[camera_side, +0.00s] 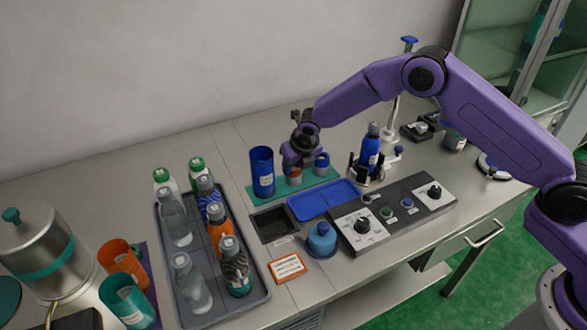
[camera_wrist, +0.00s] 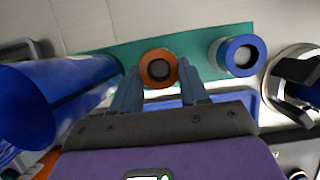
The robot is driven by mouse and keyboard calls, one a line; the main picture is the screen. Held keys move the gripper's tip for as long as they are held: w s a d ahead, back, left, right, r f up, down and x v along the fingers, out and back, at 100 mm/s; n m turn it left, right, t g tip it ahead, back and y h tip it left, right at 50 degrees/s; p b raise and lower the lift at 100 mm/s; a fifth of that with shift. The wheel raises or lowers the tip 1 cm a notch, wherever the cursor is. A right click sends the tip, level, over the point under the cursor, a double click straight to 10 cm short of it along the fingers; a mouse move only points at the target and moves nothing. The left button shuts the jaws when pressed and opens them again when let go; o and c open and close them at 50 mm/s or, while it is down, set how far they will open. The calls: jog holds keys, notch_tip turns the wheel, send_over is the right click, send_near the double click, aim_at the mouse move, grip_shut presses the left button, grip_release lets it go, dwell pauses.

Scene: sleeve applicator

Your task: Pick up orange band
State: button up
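The orange band (camera_wrist: 146,61) is a short upright ring with a dark round opening, standing on a green mat (camera_wrist: 200,47). In the side view the orange band (camera_side: 294,172) shows just below my gripper (camera_side: 294,161). In the wrist view my gripper (camera_wrist: 159,80) is open, with one finger to the left and one to the right of the band. The fingertips are close to its sides; I cannot tell whether they touch it or how low they reach. A similar blue band (camera_wrist: 225,58) stands to the right on the same mat.
A tall blue cup (camera_side: 262,172) stands at the mat's left end. A blue tray (camera_side: 322,203) lies in front of the mat. A blue bottle in a holder (camera_side: 370,152) stands to the right. A crate of several bottles (camera_side: 258,291) is at left.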

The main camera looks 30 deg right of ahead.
dwell(0.3)
jog(key=shift+r, duration=0.5)
notch_tip(320, 180, up, 2)
jog(key=shift+r, duration=0.1)
jog(key=s+d+r, duration=0.1)
jog(key=s+r, duration=0.2)
jog(key=s, duration=0.1)
jog(key=s+d+r, duration=0.2)
jog(key=s+r, duration=0.1)
jog(key=s, duration=0.1)
jog(key=s+d+r, duration=0.1)
jog(key=s+r, duration=0.2)
jog(key=s, duration=0.2)
jog(key=shift+s+d+r, duration=0.1)
jog(key=shift+d+r, duration=0.25)
jog(key=shift+r, duration=0.05)
jog(key=shift+r, duration=0.15)
jog(key=shift+r, duration=1.2)
